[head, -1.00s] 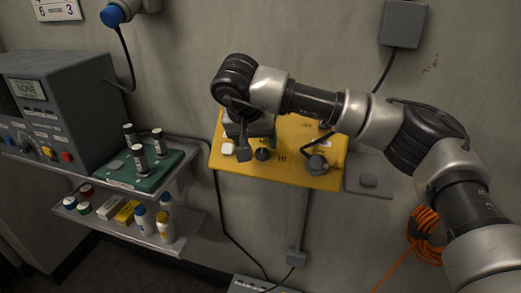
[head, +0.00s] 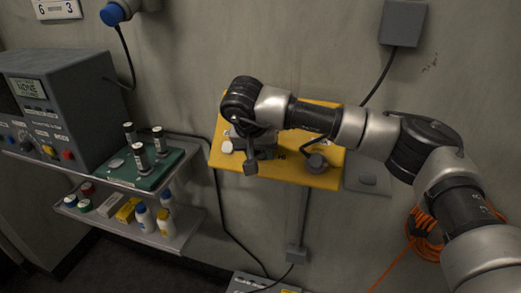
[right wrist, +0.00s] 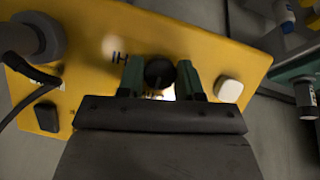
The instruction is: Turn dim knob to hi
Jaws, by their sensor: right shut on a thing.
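The dim knob, a round black knob (right wrist: 159,73), sits on the yellow panel (right wrist: 200,45) near the "HI" mark (right wrist: 118,57). In the right wrist view, the green fingertips of my right gripper (right wrist: 161,78) stand on either side of it, shut on it. A bright glow shows just below the knob. In the head view, my right gripper (head: 258,155) is against the yellow panel (head: 320,181) and largely hides the knob, left of "HI" (head: 281,155). The knob's pointer cannot be made out. My left gripper is not in view.
A white button (head: 227,147) is left of my gripper; a grey round fitting with a cable (head: 316,162) is to its right. A shelf with a green tray (head: 158,179), bottles and a grey instrument (head: 60,100) stands at left. An orange cable coil (head: 425,235) hangs at lower right.

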